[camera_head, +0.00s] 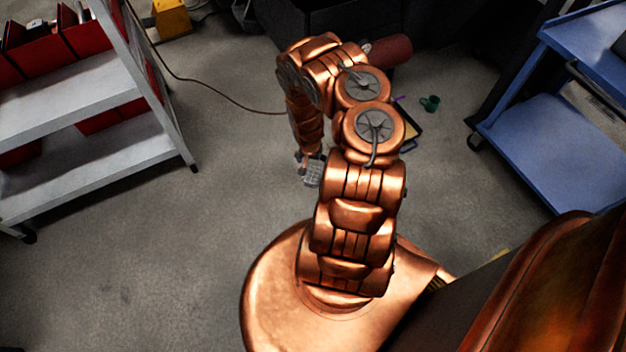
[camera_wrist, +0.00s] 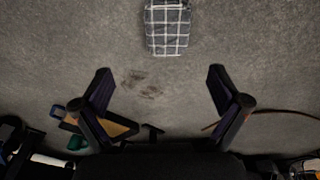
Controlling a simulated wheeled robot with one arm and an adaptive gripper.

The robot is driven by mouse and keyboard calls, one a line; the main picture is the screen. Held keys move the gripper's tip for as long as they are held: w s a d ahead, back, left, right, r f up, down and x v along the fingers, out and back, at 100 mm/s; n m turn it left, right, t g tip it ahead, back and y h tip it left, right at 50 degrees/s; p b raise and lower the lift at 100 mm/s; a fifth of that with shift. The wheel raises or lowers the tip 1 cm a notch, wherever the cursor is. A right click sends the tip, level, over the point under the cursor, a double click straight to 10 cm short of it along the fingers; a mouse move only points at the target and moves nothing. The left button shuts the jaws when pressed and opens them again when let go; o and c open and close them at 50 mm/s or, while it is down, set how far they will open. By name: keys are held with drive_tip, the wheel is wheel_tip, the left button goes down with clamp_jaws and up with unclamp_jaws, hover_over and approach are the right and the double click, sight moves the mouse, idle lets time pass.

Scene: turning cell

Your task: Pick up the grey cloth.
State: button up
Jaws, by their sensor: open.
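The grey cloth (camera_wrist: 167,27) is a folded piece with a white check pattern. It lies flat on the concrete floor at the top middle of the wrist view, cut off by the frame's top edge. In the head view the cloth (camera_head: 314,174) shows as a small patch beside my arm, partly hidden. My gripper (camera_wrist: 162,88) is open and empty in the wrist view, its two dark fingers spread wide. The cloth lies beyond the fingertips, apart from them. In the head view my gripper (camera_head: 303,166) is small, close to the cloth.
A grey shelf cart (camera_head: 75,100) with red bins stands left and a blue cart (camera_head: 545,135) right. A cable (camera_head: 215,95) crosses the floor. The floor around the cloth is clear.

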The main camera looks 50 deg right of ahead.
sight(313, 175)
drive_tip(key=f, duration=0.1)
drive_tip(key=a+f, duration=0.1)
drive_tip(key=shift+w+f, duration=0.1)
drive_tip(key=shift+f, duration=0.2)
drive_tip(key=shift+w+f+b, duration=0.1)
drive_tip(key=shift+f+b, duration=0.35)
drive_tip(key=shift+b, duration=0.15)
drive_tip(key=f+b, duration=0.3)
drive_tip(key=d+f+b, duration=0.1)
drive_tip(key=f+b, duration=0.2)
drive_tip(key=b, duration=0.1)
drive_tip(key=shift+w+d+f, duration=0.15)
drive_tip(key=shift+w+f, duration=0.05)
drive_tip(key=shift+f, duration=0.2)
drive_tip(key=c, duration=1.3)
drive_tip(key=shift+c, duration=0.2)
drive_tip(key=shift+r, duration=0.2)
